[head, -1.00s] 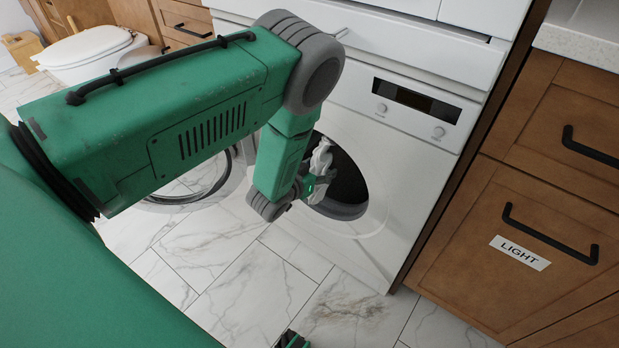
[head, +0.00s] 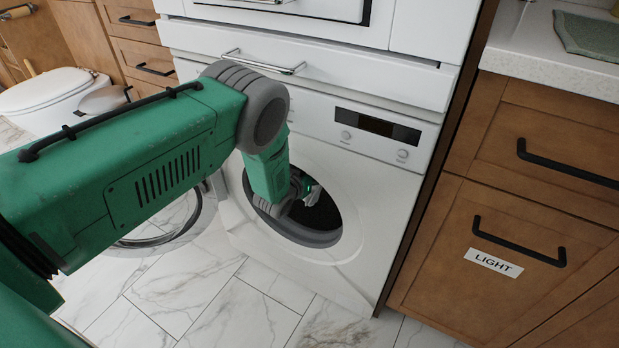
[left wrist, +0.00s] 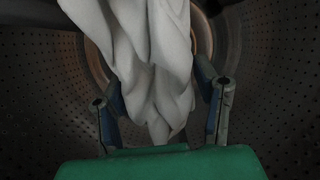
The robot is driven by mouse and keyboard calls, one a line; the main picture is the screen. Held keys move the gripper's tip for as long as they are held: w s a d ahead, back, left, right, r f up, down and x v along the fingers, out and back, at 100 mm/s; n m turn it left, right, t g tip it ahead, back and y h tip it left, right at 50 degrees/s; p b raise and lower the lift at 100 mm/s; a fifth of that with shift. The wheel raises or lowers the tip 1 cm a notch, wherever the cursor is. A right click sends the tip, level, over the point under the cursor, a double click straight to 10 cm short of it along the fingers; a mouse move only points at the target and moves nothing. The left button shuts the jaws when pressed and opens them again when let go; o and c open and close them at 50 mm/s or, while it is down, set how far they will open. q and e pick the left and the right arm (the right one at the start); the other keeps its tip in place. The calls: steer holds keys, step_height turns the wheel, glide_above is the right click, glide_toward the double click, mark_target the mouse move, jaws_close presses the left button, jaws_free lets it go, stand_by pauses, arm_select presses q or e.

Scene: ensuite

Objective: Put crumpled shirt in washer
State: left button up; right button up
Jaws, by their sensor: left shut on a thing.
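The white front-loading washer (head: 385,190) has its round door (head: 165,238) swung open to the left, and its dark drum opening faces me. My left gripper (head: 298,190) reaches into the opening in the head view. In the left wrist view my left gripper (left wrist: 162,105) is shut on the pale crumpled shirt (left wrist: 155,60), which hangs in folds between the fingers. The perforated drum wall (left wrist: 270,90) surrounds both. Only a small bit of the shirt (head: 312,193) shows in the head view. My right gripper is not in view.
Wooden drawers (head: 470,210) with black handles, one with a "LIGHT" label (head: 495,262), stand right of the washer. A toilet (head: 55,95) stands at the far left. The marble-tiled floor (head: 230,310) before the washer is clear.

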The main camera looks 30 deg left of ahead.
arm_select(q)
steer(key=o, duration=1.5)
steer(key=shift+c, duration=0.2)
steer(key=s+f+p+v, duration=0.1)
steer(key=f+p+v, duration=0.1)
steer(key=v, duration=1.1)
steer(key=f+p+v, duration=0.3)
steer(key=p+v, duration=0.1)
steer(key=v, duration=1)
steer(key=shift+s+a+p, duration=0.2)
steer(key=shift+s+p, duration=0.1)
steer(key=shift+s, duration=0.1)
